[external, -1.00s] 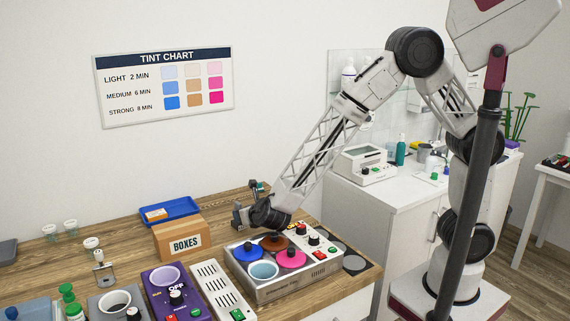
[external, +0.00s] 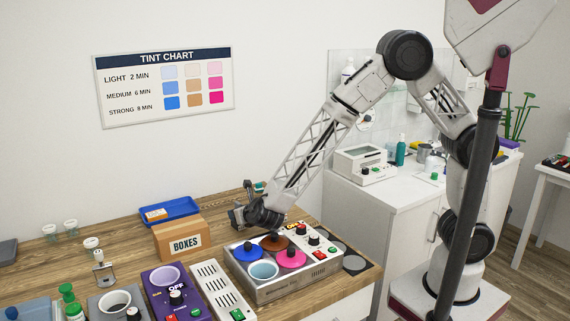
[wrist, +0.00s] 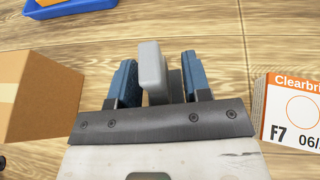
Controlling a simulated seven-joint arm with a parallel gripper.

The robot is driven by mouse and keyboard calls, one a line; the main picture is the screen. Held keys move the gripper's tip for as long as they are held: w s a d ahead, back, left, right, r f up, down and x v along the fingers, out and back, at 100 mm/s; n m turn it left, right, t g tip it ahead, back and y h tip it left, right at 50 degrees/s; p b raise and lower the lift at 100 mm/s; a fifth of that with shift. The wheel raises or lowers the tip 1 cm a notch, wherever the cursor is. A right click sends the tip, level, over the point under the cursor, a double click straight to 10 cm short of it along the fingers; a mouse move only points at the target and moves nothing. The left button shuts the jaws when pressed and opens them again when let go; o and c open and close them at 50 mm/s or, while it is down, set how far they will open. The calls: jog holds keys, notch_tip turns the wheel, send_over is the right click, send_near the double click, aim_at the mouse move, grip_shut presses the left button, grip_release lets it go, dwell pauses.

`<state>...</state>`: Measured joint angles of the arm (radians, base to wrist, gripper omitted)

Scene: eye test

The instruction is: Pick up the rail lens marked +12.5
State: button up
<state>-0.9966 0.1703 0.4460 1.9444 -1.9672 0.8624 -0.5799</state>
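My gripper (external: 239,216) is low over the wooden table, behind the tint machine and right of the cardboard box. In the wrist view its two blue fingers (wrist: 158,85) stand apart. A grey block with rounded corners (wrist: 152,66) stands between them, with a visible gap to the left finger and a darker grey part near the right one. I cannot tell what this block is, and it shows no mark. No marking +12.5 is readable in either view, so I cannot identify the rail lens.
The cardboard box (external: 179,240) also shows in the wrist view (wrist: 36,98), left of the fingers. A box with an orange label (wrist: 292,108) stands right of them. A blue tray (external: 187,206) lies beyond. The tint machine (external: 270,290) stands in front of my gripper.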

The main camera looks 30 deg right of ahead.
grip_shut()
jog(key=shift+r, duration=5.05)
jog(key=shift+f, duration=0.1)
